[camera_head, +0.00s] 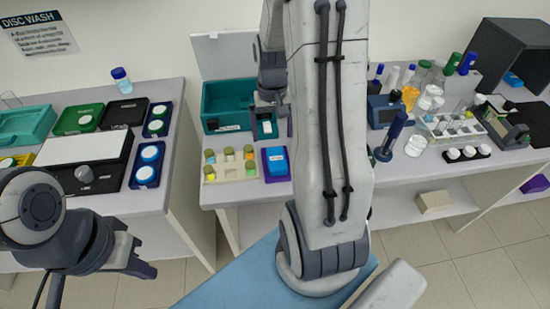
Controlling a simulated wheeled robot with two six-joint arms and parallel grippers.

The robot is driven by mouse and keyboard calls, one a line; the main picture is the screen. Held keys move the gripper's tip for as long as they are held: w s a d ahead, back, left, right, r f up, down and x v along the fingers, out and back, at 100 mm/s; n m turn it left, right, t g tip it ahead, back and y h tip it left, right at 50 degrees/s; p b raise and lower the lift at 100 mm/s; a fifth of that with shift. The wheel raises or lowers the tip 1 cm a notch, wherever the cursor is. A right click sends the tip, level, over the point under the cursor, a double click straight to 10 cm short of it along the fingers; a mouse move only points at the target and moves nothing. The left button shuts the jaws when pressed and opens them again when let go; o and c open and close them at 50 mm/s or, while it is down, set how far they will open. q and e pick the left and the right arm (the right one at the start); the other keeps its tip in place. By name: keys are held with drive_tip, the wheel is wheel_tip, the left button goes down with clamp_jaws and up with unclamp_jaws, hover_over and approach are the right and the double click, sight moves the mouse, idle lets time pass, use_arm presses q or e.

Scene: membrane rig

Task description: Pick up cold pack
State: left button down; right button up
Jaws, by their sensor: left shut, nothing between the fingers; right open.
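A light-blue block, which looks like the cold pack (277,158), lies in a small dark-blue tray (268,177) near the front edge of the right bench. My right gripper (268,124) is open, just behind that tray and over the right end of the teal bin. A small teal-and-white item (265,129) shows at its fingers; I cannot tell whether they touch it. My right forearm hides the bench right of the tray. My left gripper (142,264) is shut and empty, low in front of the left bench.
A teal bin (222,105) stands behind a pale rack (231,172) of several capped vials. The left bench holds a white-topped device (85,147) and trays of capped jars. Bottles, racks and a dark box (505,50) crowd the right. A gap of open floor separates the benches.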

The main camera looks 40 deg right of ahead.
hover_over(276, 158)
wheel_tip(276, 158, down, 5)
drive_tip(key=shift+f+p, duration=0.15)
drive_tip(key=shift+p, duration=0.15)
wheel_tip(276, 158, down, 4)
drive_tip(key=shift+s+f+p, duration=0.15)
drive_tip(key=shift+f+p, duration=0.1)
drive_tip(key=shift+p, duration=0.5)
drive_tip(key=shift+f, duration=0.5)
drive_tip(key=c, duration=1.5)
